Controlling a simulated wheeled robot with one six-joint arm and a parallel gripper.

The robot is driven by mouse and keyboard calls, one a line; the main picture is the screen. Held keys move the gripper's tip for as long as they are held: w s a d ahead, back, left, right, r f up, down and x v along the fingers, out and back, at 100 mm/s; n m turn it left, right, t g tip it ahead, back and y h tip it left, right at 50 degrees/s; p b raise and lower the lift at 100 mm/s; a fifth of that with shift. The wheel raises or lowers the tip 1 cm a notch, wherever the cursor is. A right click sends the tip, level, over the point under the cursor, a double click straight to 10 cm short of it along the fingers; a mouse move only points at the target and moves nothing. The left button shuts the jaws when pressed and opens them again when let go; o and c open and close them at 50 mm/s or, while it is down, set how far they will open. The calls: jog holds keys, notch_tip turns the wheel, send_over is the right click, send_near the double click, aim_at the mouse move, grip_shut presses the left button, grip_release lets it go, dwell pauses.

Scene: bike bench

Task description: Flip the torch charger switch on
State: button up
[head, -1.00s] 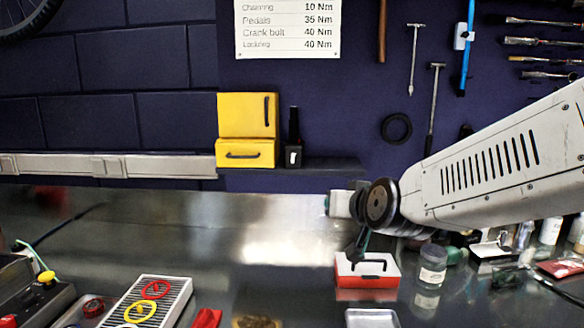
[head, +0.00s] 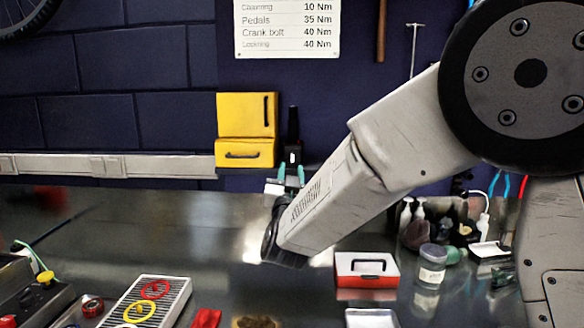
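The torch charger (head: 292,157) is a small black block with a whitish switch mark on its front. It stands on the wall ledge just right of the yellow cabinet, with a black torch (head: 293,123) upright in it. My gripper (head: 291,174) is just below and in front of the charger, its two teal fingertips pointing up toward it. The fingertips are apart with nothing seen between them. I cannot tell whether they touch the charger. The switch is too small to tell its position.
The yellow cabinet (head: 246,131) stands close left of the charger. Below my arm on the metal bench are a red and white box (head: 367,270), a jar (head: 432,265) and a grey tray (head: 371,318). A slotted tray with coloured rings (head: 150,297) is at left. The bench's middle left is clear.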

aim_at(292, 159)
jog(key=shift+x, duration=1.4)
grip_shut()
